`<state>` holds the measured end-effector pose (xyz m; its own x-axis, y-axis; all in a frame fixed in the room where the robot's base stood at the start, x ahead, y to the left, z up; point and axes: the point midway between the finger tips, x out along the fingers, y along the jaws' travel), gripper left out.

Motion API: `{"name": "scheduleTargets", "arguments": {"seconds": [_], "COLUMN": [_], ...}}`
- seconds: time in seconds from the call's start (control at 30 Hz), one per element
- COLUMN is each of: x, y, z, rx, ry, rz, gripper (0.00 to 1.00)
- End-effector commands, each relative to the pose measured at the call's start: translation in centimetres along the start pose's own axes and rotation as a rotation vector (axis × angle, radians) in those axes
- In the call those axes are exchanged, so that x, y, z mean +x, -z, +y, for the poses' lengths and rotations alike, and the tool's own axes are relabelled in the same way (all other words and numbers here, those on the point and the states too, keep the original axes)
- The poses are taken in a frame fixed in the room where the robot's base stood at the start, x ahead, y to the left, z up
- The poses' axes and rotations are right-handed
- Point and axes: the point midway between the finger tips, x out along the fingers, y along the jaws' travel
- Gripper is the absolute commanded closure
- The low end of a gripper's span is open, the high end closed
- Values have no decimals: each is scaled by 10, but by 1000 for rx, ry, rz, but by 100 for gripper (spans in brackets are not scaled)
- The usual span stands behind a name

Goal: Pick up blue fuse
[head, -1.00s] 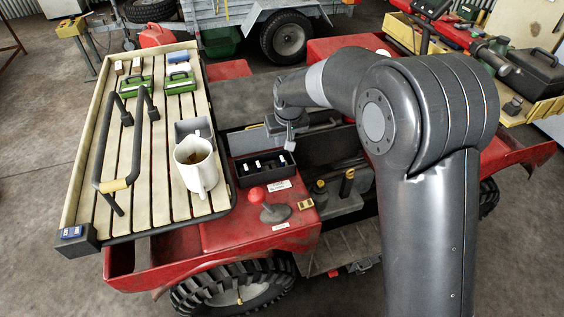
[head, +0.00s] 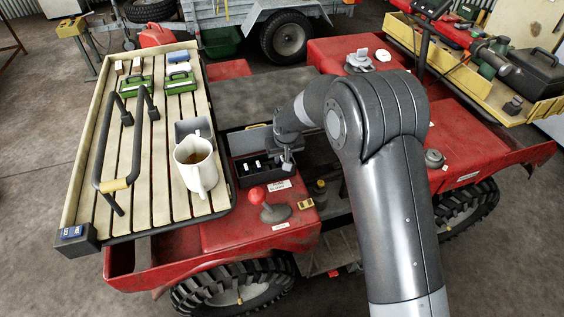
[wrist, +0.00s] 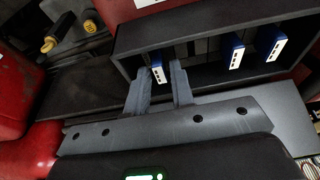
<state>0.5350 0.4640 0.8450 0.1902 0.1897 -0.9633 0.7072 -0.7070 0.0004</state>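Three blue fuses with white labelled faces stand in the black fuse box (wrist: 210,24) in the wrist view: a left one (wrist: 157,72), a middle one (wrist: 236,55) and a right one (wrist: 276,48). My gripper (wrist: 161,76) is open, with one finger on each side of the left fuse. Small gaps seem to show between the fingers and that fuse; contact is not clear. In the head view my gripper (head: 284,165) is at the right end of the fuse box (head: 268,180), partly hiding the fuses inside.
A red knob lever (head: 257,195) stands just in front of the box. A slatted rack (head: 138,190) to the left carries a white mug (head: 196,164), green items (head: 180,84) and a grey handle (head: 104,150). The box walls stand close around the fuses.

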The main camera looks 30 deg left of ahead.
Motion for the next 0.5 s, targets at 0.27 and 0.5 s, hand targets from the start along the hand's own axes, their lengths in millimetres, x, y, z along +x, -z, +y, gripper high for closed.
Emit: {"name": "scheduleTargets", "arguments": {"seconds": [0.27, 0.5], "x": [0, 0], "y": [0, 0], "z": [0, 0], "rx": [0, 0], "ry": [0, 0], "rz": [-1, -1], "gripper": [94, 100]}}
